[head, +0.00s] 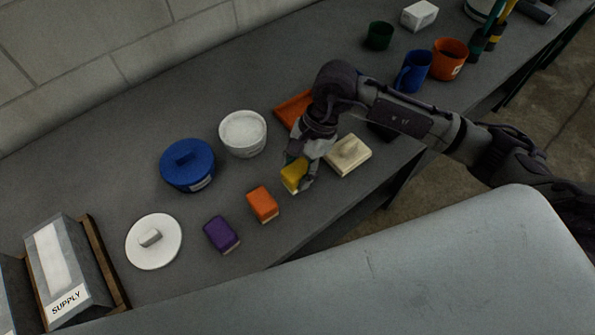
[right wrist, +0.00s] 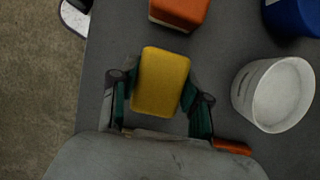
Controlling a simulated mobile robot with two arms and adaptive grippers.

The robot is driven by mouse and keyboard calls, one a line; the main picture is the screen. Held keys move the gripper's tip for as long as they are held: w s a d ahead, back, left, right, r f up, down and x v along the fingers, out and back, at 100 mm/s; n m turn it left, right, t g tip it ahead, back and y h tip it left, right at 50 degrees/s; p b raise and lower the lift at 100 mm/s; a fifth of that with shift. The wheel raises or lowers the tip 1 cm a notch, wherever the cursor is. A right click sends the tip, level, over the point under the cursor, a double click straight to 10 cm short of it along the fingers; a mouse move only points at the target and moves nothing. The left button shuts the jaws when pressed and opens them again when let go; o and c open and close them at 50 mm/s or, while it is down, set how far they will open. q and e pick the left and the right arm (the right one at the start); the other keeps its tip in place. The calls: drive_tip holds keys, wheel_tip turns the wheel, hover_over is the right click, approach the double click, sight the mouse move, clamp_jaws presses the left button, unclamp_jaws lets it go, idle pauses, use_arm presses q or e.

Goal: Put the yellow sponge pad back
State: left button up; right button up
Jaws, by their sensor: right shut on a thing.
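The yellow sponge pad (head: 293,175) is in my right gripper (head: 300,178), over the grey bench. In the right wrist view the yellow pad (right wrist: 160,82) sits between the two green-padded fingers (right wrist: 158,100). Whether its underside touches the bench is hard to tell. An orange pad (head: 263,204) and a purple pad (head: 221,234) lie on the bench in a line to its lower left. The orange pad also shows at the top of the right wrist view (right wrist: 180,10). My left gripper is not in view.
An orange tray (head: 291,108) is partly behind my arm. A SUPPLY box (head: 65,270) stands at left.

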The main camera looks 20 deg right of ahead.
wheel_tip(320, 180, down, 2)
drive_tip(key=shift+f+p, duration=0.1)
drive_tip(key=shift+p, duration=0.25)
drive_tip(key=shift+f+b, duration=0.25)
drive_tip(key=shift+b, duration=0.05)
drive_tip(key=o, duration=1.1)
drive_tip(key=shift+r+p, duration=0.25)
drive_tip(key=shift+p, duration=0.05)
drive_tip(key=shift+w+d+r+b, duration=0.1)
drive_tip(key=shift+d+r+b, duration=0.1)
drive_tip(key=shift+b, duration=0.1)
drive_tip(key=b+v, duration=0.3)
drive_tip(key=v, duration=0.8)
drive_tip(key=shift+r, duration=0.2)
